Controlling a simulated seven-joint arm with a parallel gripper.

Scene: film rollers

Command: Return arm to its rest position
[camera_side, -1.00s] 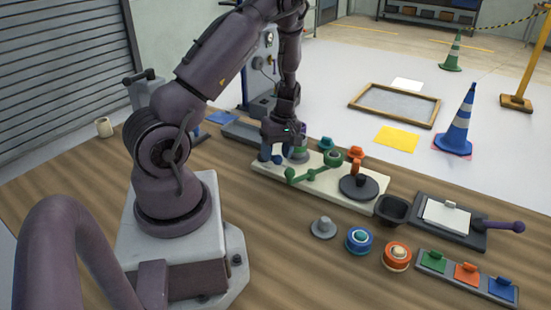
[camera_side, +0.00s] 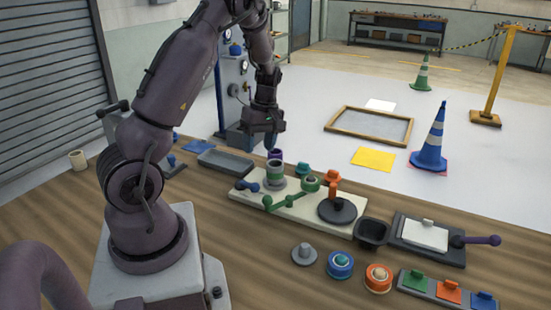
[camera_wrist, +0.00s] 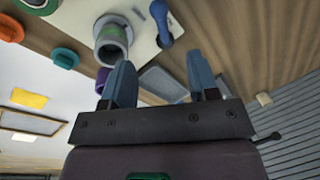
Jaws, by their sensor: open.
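My gripper (camera_side: 259,146) hangs above and behind the left end of the cream board (camera_side: 290,209). Its two blue fingers are apart, with nothing between them; they also show spread in the wrist view (camera_wrist: 160,75). A grey roller with a green band (camera_side: 275,180) stands upright on the board, below and apart from the fingers. It shows in the wrist view (camera_wrist: 112,42) too. A small purple piece (camera_side: 275,154) shows just behind the roller; it cannot be told whether it stands on the table. A green lever (camera_side: 289,200) and an orange post on a dark disc (camera_side: 337,209) are on the board.
A grey tray (camera_side: 224,162) lies behind the board. A black cup (camera_side: 372,232), a clipboard-like plate (camera_side: 425,236) and blue (camera_side: 340,264) and orange (camera_side: 378,278) round pieces sit to the right and front. Space above the board is clear.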

